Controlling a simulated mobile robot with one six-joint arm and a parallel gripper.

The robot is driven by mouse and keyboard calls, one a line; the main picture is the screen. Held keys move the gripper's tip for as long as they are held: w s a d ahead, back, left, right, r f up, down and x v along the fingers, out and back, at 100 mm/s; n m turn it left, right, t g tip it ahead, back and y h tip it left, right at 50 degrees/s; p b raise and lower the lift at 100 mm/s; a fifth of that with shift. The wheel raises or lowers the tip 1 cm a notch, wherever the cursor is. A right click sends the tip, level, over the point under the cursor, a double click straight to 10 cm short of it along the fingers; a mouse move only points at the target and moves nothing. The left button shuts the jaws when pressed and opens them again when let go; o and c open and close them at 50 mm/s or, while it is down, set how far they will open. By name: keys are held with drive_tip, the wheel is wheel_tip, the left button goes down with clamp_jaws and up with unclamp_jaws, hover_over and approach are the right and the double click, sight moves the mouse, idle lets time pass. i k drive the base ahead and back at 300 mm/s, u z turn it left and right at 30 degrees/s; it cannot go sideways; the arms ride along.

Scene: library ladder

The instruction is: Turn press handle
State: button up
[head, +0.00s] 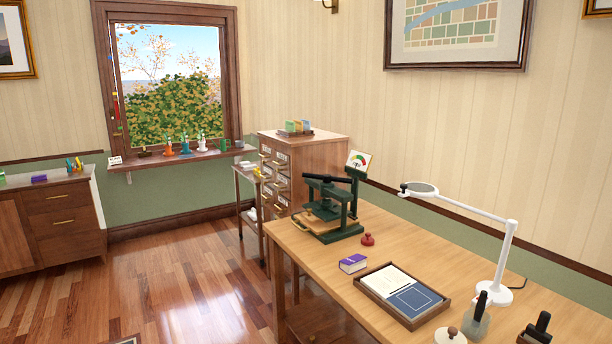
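A dark green press (330,228) stands on the far end of the wooden table at the right. Its press handle (326,178) looks like a dark bar lying across the top of the frame. A light wooden board (318,213) shows at the press's base. A small dial card with green, yellow and red bands (358,159) stands at the press's back right. My gripper is not in this view. Nothing is seen touching the press handle.
On the table (400,233) are a red knobbed piece (367,239), a purple box (353,263), a tray (447,309) with papers and a white magnifier lamp (506,255). A drawer cabinet (325,152) stands behind the press. The floor (180,285) left of the table is clear.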

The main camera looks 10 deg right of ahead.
sight(326, 178)
drive_tip(key=u, duration=0.45)
drive_tip(key=i, duration=0.75)
drive_tip(key=u, duration=0.65)
drive_tip(key=i, duration=2.8)
drive_tip(key=z, duration=0.35)
